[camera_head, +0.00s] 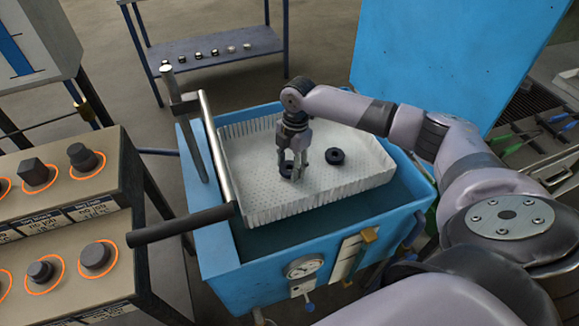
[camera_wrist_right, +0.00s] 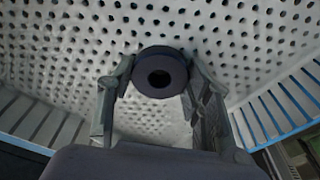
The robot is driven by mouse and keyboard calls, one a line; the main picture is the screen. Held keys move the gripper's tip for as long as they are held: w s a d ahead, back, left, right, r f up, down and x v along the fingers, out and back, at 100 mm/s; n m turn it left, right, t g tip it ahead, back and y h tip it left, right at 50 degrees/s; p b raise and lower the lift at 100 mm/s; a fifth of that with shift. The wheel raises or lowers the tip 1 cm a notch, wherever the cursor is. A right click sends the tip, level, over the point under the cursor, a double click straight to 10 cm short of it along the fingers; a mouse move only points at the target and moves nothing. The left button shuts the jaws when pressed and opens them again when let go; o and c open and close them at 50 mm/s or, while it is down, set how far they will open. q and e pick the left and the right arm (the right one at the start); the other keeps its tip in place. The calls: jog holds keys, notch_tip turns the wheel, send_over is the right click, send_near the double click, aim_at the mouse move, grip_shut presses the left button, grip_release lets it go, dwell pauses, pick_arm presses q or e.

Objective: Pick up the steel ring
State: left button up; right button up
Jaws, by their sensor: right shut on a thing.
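My right gripper (camera_head: 294,172) points down into a white perforated basket (camera_head: 262,208) in the head view. It is shut on a dark steel ring (camera_head: 286,170), partly hidden by the fingers. In the right wrist view the held ring (camera_wrist_right: 161,72) sits between the two fingertips of my right gripper (camera_wrist_right: 158,78), with its hole facing the camera and the perforated floor behind it. I cannot tell whether the ring touches the floor. A second dark ring (camera_head: 335,156) lies flat on the basket floor just right of the gripper. My left gripper does not show.
The basket sits in a blue tank (camera_head: 222,246) with a metal bar and black handle (camera_head: 180,226) at its left. A control panel (camera_head: 60,215) with knobs stands at left. A rack (camera_head: 220,55) with several small parts is behind. Tools (camera_head: 520,143) lie at right.

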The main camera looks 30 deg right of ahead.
notch_tip(320, 180, up, 20)
dwell(0.6)
jog(key=shift+a, duration=0.1)
